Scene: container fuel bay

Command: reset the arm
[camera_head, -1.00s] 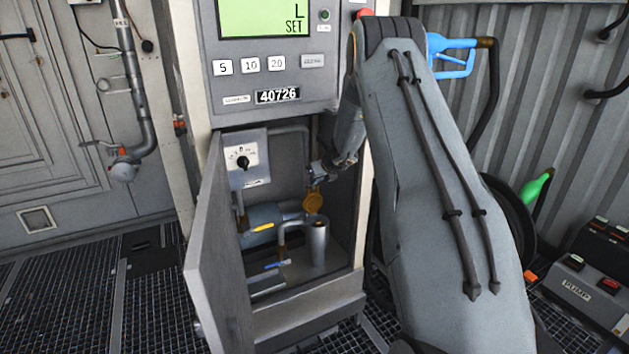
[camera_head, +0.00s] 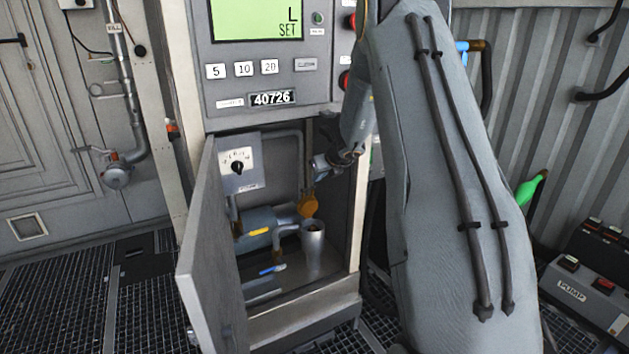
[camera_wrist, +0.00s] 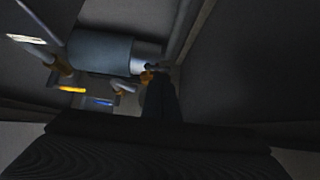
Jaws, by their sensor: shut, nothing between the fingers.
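My gripper (camera_head: 318,176) is at the opening of the lower cabinet (camera_head: 262,328) under the fuel dispenser, above the orange-brown fitting (camera_head: 308,205). In the wrist view my gripper (camera_wrist: 160,98) is a dark shape reaching into the cabinet. It appears shut and empty. My upper arm covers much of the right side of the head view.
The cabinet door (camera_head: 208,245) stands open on the left. Inside are a grey cylinder (camera_wrist: 100,52), a yellow handle (camera_head: 259,232), a blue handle (camera_head: 271,269), a metal cup (camera_head: 313,250) and a dial (camera_head: 237,167). A pump box (camera_head: 585,290) is at right.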

